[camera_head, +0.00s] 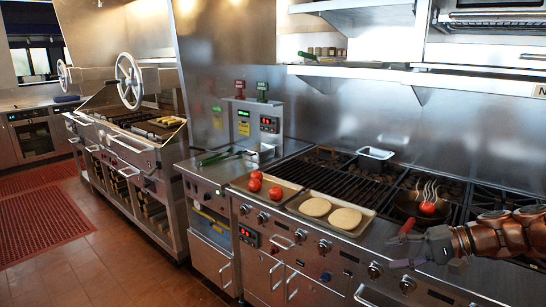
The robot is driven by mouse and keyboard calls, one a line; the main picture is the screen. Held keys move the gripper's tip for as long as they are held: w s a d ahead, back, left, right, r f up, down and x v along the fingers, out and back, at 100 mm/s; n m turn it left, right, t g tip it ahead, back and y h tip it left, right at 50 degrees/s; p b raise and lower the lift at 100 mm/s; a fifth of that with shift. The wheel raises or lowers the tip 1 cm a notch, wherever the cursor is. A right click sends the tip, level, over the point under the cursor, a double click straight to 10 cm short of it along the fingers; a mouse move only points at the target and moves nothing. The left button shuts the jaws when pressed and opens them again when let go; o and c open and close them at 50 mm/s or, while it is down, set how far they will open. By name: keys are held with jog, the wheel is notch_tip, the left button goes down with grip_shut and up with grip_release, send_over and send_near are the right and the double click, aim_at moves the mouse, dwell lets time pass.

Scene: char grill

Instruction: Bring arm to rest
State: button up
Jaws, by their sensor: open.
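My arm (500,235), with copper-coloured links, reaches in from the right edge in front of the grill. My gripper (396,252) is open at the front edge of the cooking top and looks empty, with its fingers pointing left. A dark pan (405,203) sits on the burners just behind it, with a steaming red item (428,208) in it. A small red piece shows by the upper finger; I cannot tell whether it is part of the pan's handle. I cannot tell whether the gripper touches the pan.
Tongs with green handles (222,158) lie farther left. A shelf (350,72) overhangs the grill.

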jog(key=s+a+f+n+g+h, duration=0.2)
jog(key=s+a+n+g+h, duration=0.3)
jog(key=s+a, duration=1.1)
jog(key=s+d+f+h, duration=0.2)
jog(key=s+f+h, duration=0.1)
jog(key=s, duration=0.5)
jog(key=s+d+f+g+h, duration=0.1)
jog(key=s+d+f+h, duration=0.1)
jog(key=s, duration=0.6)
jog(key=shift+d+f+h, duration=0.25)
jog(key=shift+f+h, duration=0.25)
jog(key=shift+h, duration=0.6)
